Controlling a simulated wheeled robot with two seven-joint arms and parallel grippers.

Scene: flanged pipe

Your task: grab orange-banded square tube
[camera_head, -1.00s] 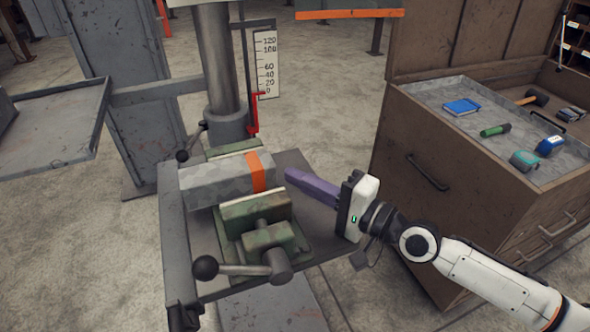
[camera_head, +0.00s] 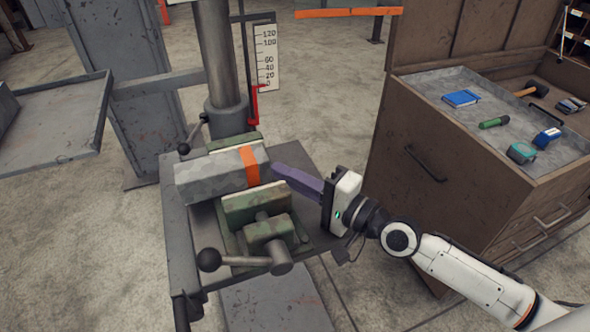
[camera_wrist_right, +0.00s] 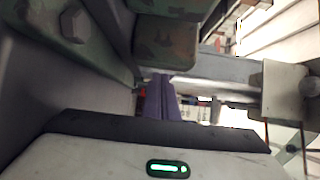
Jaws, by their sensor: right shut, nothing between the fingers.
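The orange-banded square tube (camera_head: 212,176) is a thick grey square bar with an orange band (camera_head: 249,164) near its right end. It lies level between the green jaws of a vise (camera_head: 254,205). My right gripper (camera_head: 275,168) has purple fingers, shut together and empty. Its fingertips point left, close beside the tube's banded right end; I cannot tell whether they touch it. The closed fingers also show in the right wrist view (camera_wrist_right: 160,98), with green vise parts (camera_wrist_right: 165,42) above them. My left gripper is not in view.
The vise handle with a black knob (camera_head: 208,260) sticks out in front. A steel column (camera_head: 220,60) with a scale (camera_head: 265,58) rises behind the vise. A brown tool cabinet (camera_head: 440,190) with a tray of tools stands at right, near my right arm.

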